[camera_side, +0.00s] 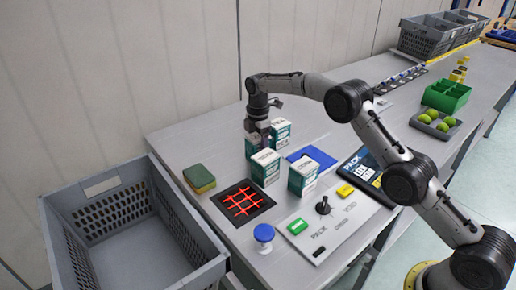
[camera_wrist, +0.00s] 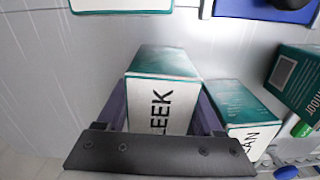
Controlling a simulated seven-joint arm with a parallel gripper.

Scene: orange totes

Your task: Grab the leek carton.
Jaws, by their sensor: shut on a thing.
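The leek carton (camera_wrist: 165,95) is white with a teal top, and the letters LEEK show on its side in the wrist view. My gripper (camera_wrist: 160,112) is shut on it, with one purple-grey finger along each side. In the side view, my gripper (camera_side: 257,138) points down at the leek carton (camera_side: 250,149), which is partly hidden by the fingers and the carton in front. I cannot tell if the carton touches the table.
Similar cartons stand close by: one behind (camera_side: 281,131), one in front (camera_side: 265,170), one to the right (camera_side: 303,178). A blue mat (camera_side: 318,156), a sponge (camera_side: 199,178), a red-lit grid (camera_side: 242,203) and a control panel (camera_side: 330,222) surround them. A grey crate (camera_side: 80,205) stands at left.

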